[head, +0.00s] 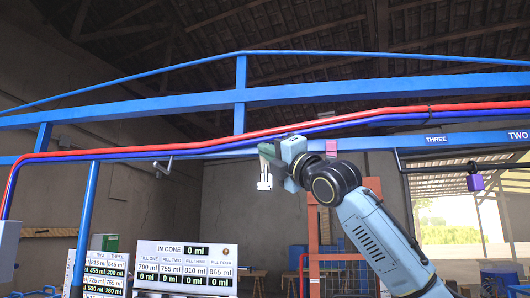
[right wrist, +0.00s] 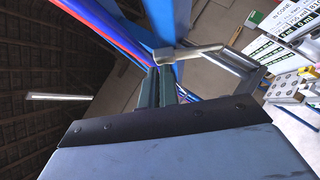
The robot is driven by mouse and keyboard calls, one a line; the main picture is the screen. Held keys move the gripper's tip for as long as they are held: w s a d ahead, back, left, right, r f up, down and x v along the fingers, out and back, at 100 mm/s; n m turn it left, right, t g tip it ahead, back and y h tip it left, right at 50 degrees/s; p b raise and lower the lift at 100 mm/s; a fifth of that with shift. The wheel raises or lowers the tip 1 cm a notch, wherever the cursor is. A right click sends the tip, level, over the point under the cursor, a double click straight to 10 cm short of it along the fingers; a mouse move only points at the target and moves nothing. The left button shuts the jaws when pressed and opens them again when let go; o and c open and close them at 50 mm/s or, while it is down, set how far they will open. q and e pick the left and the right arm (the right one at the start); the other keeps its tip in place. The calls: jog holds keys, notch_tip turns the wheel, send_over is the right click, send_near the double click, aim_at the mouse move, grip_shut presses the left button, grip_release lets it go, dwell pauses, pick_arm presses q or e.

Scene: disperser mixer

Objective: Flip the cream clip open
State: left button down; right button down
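The cream clip (head: 264,181) shows in the head view as a small pale piece hanging just below the blue rail, at the tip of my right gripper (head: 268,155). In the right wrist view a pale cream-grey bar (right wrist: 190,53), likely part of the clip, crosses at the tips of the right gripper's dark green fingers (right wrist: 160,80). The fingers look close together with a narrow gap. I cannot tell whether they touch or hold the bar. My left gripper is not in view.
Red and blue pipes (head: 350,117) run along the blue frame behind the gripper. A pink block (head: 331,148), a purple block (head: 475,183) and a grey hook (head: 163,165) hang along it. A white volume panel (head: 186,267) stands below left.

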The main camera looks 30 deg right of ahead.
jog(key=shift+s+d+r, duration=0.15)
jog(key=shift+d+r, duration=0.05)
jog(key=shift+r, duration=0.05)
jog(key=a+f+b+v, duration=0.1)
jog(key=b+v, duration=0.4)
jog(key=v, duration=0.8)
jog(key=shift+a+b, duration=0.35)
jog(key=shift+a, duration=0.7)
